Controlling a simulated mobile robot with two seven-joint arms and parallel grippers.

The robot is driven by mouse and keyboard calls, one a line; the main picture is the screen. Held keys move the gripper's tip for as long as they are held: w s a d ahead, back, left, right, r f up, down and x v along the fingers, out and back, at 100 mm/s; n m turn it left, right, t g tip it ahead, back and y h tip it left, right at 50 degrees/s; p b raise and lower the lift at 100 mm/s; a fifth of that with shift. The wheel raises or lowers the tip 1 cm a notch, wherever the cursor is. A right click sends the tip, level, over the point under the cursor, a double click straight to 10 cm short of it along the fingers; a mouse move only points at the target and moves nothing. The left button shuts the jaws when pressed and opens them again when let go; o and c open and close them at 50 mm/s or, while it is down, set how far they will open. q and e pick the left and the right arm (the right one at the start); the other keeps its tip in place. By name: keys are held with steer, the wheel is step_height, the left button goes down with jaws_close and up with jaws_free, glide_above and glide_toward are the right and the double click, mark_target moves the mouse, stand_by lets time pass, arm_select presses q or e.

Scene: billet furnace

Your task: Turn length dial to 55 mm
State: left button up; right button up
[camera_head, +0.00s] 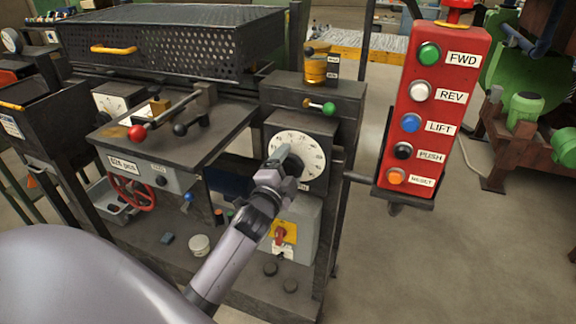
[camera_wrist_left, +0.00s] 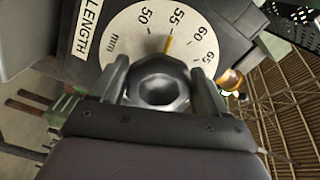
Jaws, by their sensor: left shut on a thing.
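The length dial (camera_head: 313,158) is a round white face on the front of a dark machine. A yellow pointer mark (camera_wrist_left: 169,43) stands at about the 55 mark. The grey dial knob (camera_wrist_left: 158,84) sits between the fingers of my left gripper (camera_wrist_left: 162,88). In the head view my left gripper (camera_head: 287,165) is shut on the knob and hides part of the dial. My right gripper is not in view.
A red button box (camera_head: 440,60) with several coloured buttons hangs right of the dial. A small green-ended lever (camera_head: 328,108) sits just above the dial. A red-knobbed handle (camera_head: 137,133) and a red handwheel (camera_head: 132,193) are to the left.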

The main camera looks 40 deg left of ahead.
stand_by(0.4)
arm_select(q)
steer(key=o, duration=1)
steer(key=shift+c, duration=0.2)
steer(key=v, duration=0.7)
steer(key=shift+s, duration=0.1)
